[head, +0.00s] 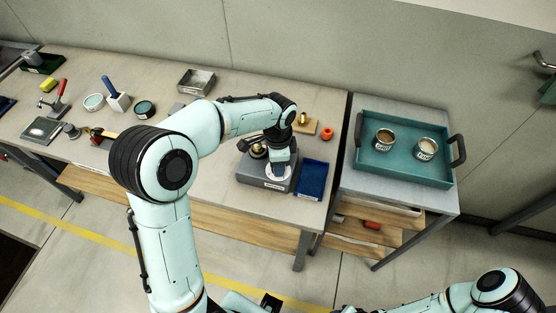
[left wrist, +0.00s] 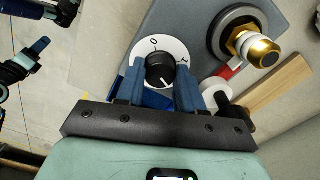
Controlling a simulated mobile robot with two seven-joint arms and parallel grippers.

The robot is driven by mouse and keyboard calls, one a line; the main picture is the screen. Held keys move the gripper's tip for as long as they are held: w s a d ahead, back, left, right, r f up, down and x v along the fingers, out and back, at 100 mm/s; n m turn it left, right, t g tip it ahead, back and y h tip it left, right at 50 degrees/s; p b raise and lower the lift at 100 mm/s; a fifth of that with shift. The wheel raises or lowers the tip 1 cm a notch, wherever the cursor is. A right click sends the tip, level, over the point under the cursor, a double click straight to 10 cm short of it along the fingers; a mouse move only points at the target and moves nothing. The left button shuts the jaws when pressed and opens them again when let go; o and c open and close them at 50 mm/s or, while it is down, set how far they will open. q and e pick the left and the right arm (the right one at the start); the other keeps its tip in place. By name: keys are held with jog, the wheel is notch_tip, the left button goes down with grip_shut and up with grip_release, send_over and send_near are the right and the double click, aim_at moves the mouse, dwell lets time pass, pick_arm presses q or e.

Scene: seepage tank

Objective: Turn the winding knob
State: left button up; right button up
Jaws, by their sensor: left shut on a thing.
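The winding knob (left wrist: 160,70) is a black round knob with a white pointer line, set on a white dial (left wrist: 145,48) marked with numerals such as 0. The dial is on a grey box (head: 253,172) standing near the front edge of the bench. My left gripper (head: 279,163) reaches down over the box. In the left wrist view its two blue fingers sit on either side of the knob, shut on it. The pointer line faces down toward the gripper's palm. In the head view the gripper hides the knob.
A brass-topped fitting (left wrist: 258,50) stands on the box beside the dial. A blue tray (head: 312,180) lies right of the box. A teal tray (head: 405,174) with two cups is on the side table. Small tools and bowls fill the bench's left part.

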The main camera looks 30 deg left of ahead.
pick_arm(q)
jog(key=m, duration=0.3)
jog(key=shift+r+m+p, duration=0.15)
jog(key=shift+m+p, duration=0.25)
jog(key=m+p, duration=0.1)
jog(key=m, duration=0.2)
jog(key=shift+w+m, duration=0.1)
jog(key=shift+m, duration=0.2)
jog(key=m+p, duration=0.1)
jog(key=m, duration=0.2)
jog(key=shift+m, duration=0.3)
jog(key=m+p, duration=0.1)
jog(key=m, duration=0.2)
jog(key=shift+m, duration=0.3)
jog(key=m, duration=0.2)
jog(key=shift+m+p, duration=0.3)
jog(key=shift+m, duration=2)
pick_arm(e)
jog(key=w+r, duration=0.6)
jog(key=shift+t, duration=0.4)
pick_arm(q)
jog(key=o, duration=1)
